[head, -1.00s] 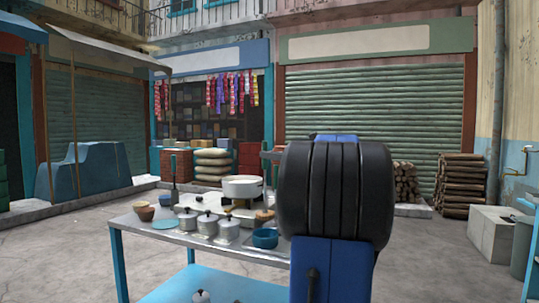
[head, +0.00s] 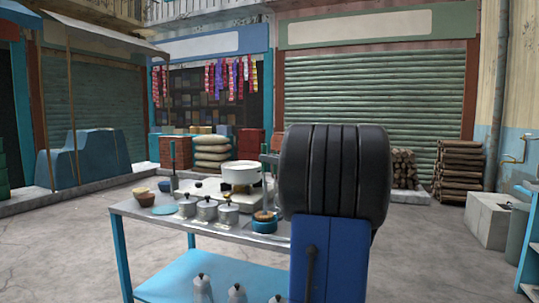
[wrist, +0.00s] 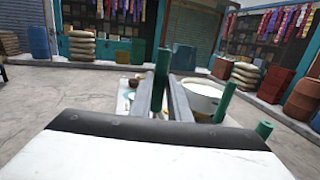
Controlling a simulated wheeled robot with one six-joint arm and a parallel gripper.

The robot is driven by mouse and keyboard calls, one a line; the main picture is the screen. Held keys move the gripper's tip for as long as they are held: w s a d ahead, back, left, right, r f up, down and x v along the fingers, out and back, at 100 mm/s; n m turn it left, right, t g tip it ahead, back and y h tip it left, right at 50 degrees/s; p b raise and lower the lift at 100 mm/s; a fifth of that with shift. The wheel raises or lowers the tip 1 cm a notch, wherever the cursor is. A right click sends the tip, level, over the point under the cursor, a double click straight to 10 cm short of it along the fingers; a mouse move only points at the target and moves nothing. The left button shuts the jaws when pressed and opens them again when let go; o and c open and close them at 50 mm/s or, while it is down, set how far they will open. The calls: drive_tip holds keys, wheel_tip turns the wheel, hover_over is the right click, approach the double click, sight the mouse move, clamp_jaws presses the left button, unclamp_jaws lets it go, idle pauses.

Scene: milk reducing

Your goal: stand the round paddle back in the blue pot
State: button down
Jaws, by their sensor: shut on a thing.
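The blue pot (head: 264,226) is a small round pot near the front right of the table, partly beside my dark arm. A round brown piece (head: 264,216) shows at its mouth; it looks like the paddle's head, though I cannot tell how deep it sits. In the wrist view my gripper (wrist: 163,85) is shut on an upright green handle (wrist: 162,60), which I take for the round paddle's. My arm hides most of the gripper in the head view. The blue pot is not clear in the wrist view.
A white pot (head: 242,172) stands behind the blue pot. Several lidded metal pots (head: 207,210) stand to its left, with brown bowls (head: 145,199) and a blue plate (head: 166,210). Other green handles (wrist: 225,101) rise close on the gripper's right. Open floor surrounds the table.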

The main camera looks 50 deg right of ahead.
drive_tip(key=shift+f, duration=1.35)
drive_tip(key=c, duration=1.6)
unclamp_jaws()
drive_tip(key=shift+s, duration=0.1)
drive_tip(key=s+d, duration=0.1)
drive_tip(key=s, duration=0.4)
drive_tip(key=s+f, duration=0.1)
drive_tip(key=s, duration=0.5)
drive_tip(key=s+d, duration=0.1)
drive_tip(key=s, duration=0.5)
drive_tip(key=shift+d+f, duration=0.15)
drive_tip(key=shift+d, duration=0.2)
drive_tip(key=shift+s, duration=0.1)
drive_tip(key=shift+s+d+f, duration=0.1)
drive_tip(key=shift+s+d, duration=0.15)
drive_tip(key=shift+s, duration=1.2)
drive_tip(key=shift+s+d+f, duration=0.1)
drive_tip(key=shift+s+d, duration=0.15)
drive_tip(key=shift+s, duration=1.15)
drive_tip(key=shift+s+d+f, duration=0.1)
drive_tip(key=shift+s+d, duration=0.15)
drive_tip(key=shift+s, duration=1.2)
